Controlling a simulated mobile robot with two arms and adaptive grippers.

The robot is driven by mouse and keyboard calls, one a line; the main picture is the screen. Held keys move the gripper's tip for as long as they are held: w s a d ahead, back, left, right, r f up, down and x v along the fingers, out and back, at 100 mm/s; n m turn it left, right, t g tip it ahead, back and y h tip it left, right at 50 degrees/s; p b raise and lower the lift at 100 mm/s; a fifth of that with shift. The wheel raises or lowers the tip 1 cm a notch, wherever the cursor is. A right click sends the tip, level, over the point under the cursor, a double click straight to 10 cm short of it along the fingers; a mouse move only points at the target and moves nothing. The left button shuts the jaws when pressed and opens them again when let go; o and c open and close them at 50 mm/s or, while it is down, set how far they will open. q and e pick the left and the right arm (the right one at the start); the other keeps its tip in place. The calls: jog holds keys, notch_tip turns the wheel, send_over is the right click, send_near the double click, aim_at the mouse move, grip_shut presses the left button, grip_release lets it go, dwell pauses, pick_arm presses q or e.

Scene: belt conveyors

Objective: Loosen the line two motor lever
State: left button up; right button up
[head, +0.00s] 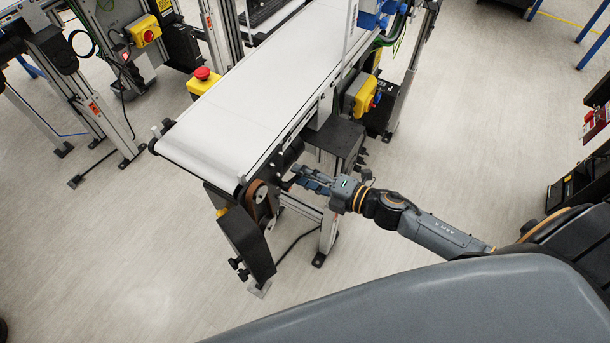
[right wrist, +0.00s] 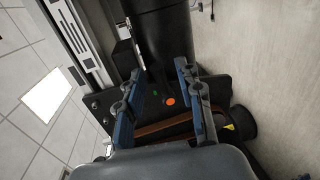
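My right gripper (head: 303,178) reaches in from the right beside the near end of the white conveyor, at the black motor housing under its edge. In the right wrist view its two blue-padded fingers (right wrist: 160,75) stand apart with nothing gripped between them. Beyond them are the black cylindrical motor (right wrist: 163,40) and a dark plate with an orange dot (right wrist: 170,101) and a small green dot (right wrist: 155,93). A brown drive belt (right wrist: 163,129) runs below; it also shows in the head view (head: 261,200). I cannot clearly make out the motor lever. My left gripper is not in view.
The white conveyor belt (head: 245,100) is bare. A black guard (head: 246,245) hangs open below its near end. The floor in front is clear.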

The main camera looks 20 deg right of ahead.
jog(key=shift+s, duration=0.1)
jog(key=v, duration=1.2)
dwell(0.4)
